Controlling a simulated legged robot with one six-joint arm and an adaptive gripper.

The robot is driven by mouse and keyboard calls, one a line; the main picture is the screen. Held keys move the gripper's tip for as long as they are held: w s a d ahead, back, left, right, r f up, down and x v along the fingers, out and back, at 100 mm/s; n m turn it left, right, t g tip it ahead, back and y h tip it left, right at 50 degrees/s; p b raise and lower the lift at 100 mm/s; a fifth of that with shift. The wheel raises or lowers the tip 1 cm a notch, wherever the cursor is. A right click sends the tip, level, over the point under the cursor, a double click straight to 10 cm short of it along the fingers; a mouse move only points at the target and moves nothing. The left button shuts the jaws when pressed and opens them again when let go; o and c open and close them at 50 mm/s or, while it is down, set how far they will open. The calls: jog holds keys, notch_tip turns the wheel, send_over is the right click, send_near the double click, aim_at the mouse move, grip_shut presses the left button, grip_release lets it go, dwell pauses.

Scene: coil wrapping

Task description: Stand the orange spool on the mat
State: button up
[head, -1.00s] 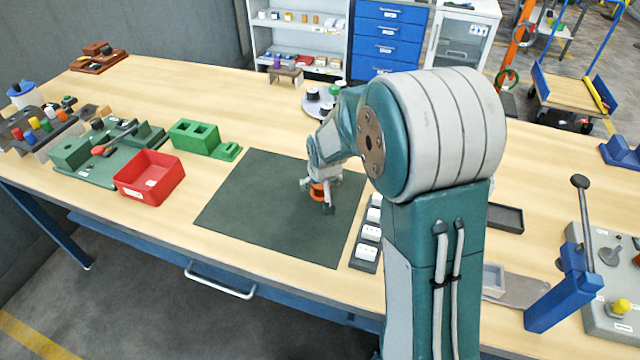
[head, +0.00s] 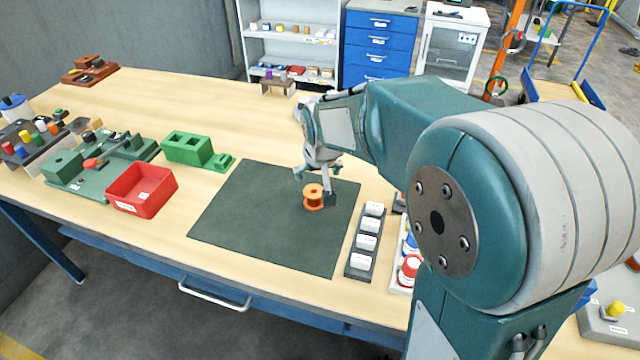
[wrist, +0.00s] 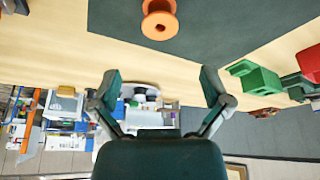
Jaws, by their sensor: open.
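The orange spool (head: 313,197) stands upright on the dark green mat (head: 262,222), toward the mat's right side. My gripper (head: 316,183) is just behind and above the spool in the head view, with its fingers spread. In the wrist view the spool (wrist: 160,20) lies at the top, on the mat (wrist: 215,25), beyond the fingertips.
A red bin (head: 141,188) and green blocks (head: 190,149) stand left of the mat. A dark rack with white blocks (head: 366,242) runs along its right edge, with red-and-white spools (head: 408,270) beyond. The mat's left part is clear.

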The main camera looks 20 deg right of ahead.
jog(key=s+r, duration=0.3)
jog(key=s, duration=0.9)
jog(key=s+r+t, duration=0.1)
jog(key=s+r, duration=0.3)
jog(key=s, duration=0.8)
jog(key=shift+r+n, duration=0.3)
jog(key=shift+s, duration=0.15)
